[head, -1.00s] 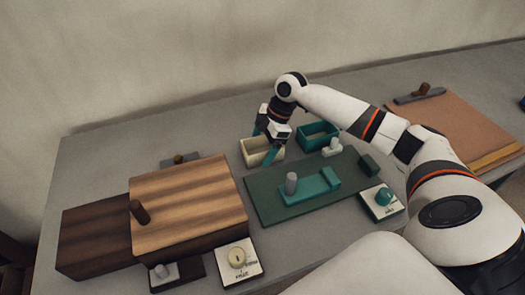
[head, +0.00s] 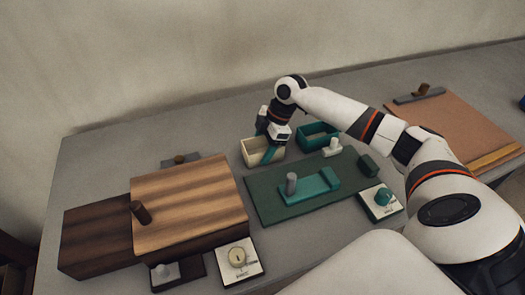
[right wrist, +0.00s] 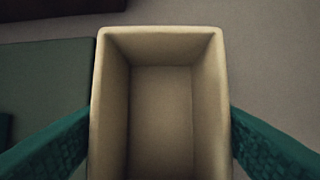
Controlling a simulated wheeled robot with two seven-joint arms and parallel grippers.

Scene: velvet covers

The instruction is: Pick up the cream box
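The cream box (head: 248,150) is an open-topped rectangular box on the grey table, left of the teal box (head: 309,139). My right gripper (head: 268,150) is down at it. In the right wrist view the cream box (right wrist: 160,108) looks empty. The teal fingers of my right gripper (right wrist: 160,122) lie along the outsides of its two long walls and appear to touch both. No lift off the table shows. My left gripper is not in view.
A green mat (head: 262,205) with a teal block (head: 308,188) lies in front. A wooden box (head: 190,195) stands at the left. A white dial plate (head: 252,272) and a teal-knob plate (head: 374,211) are near the front. The table behind the boxes is clear.

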